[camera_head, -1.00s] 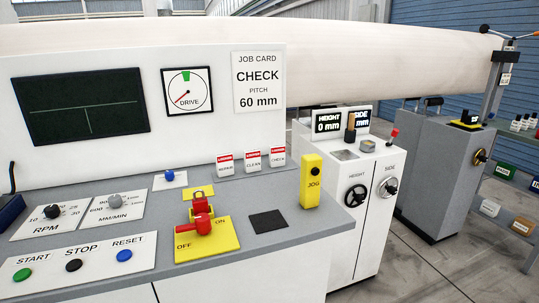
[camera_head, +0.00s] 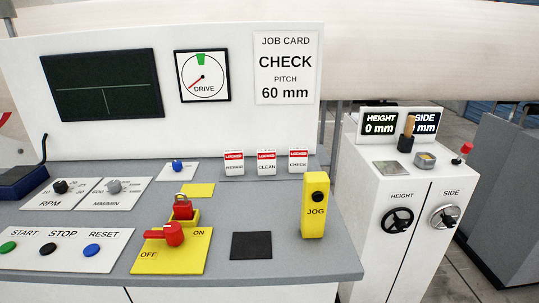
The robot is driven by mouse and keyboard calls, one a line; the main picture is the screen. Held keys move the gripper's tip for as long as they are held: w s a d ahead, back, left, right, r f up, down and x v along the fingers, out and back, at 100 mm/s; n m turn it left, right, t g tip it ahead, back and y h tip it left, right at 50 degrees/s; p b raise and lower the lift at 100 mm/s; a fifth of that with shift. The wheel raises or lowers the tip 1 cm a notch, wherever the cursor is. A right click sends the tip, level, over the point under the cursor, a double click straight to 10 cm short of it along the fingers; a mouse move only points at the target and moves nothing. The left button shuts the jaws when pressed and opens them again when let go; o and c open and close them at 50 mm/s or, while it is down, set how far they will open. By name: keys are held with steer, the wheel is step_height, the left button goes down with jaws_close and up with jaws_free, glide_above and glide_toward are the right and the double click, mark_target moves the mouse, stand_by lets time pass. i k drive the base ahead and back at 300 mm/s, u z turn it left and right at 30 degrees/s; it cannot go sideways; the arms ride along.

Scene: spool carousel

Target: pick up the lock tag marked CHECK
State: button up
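The lock tag marked CHECK (camera_head: 298,160) is a small white card with a red band on top. It stands upright at the back of the grey console top, rightmost in a row of three. The CLEAN tag (camera_head: 266,163) is just left of it, and a third tag (camera_head: 234,163), its word hard to read, is farther left. The yellow JOG box (camera_head: 314,222) stands in front and slightly right of the CHECK tag. My gripper is not in view.
A red padlock (camera_head: 183,208) and red switch handle (camera_head: 165,234) sit on the yellow OFF/ON plate (camera_head: 192,256). A black pad (camera_head: 251,246) lies on the console (camera_head: 290,268). The job card (camera_head: 286,68) reads CHECK, 60 mm. A white HEIGHT/SIDE cabinet (camera_head: 378,185) stands at right.

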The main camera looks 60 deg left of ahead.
mark_target(298, 157)
steer(key=u, duration=0.55)
steer(key=i, duration=0.9)
steer(key=u, duration=0.95)
steer(key=i, duration=0.55)
steer(key=u, duration=0.4)
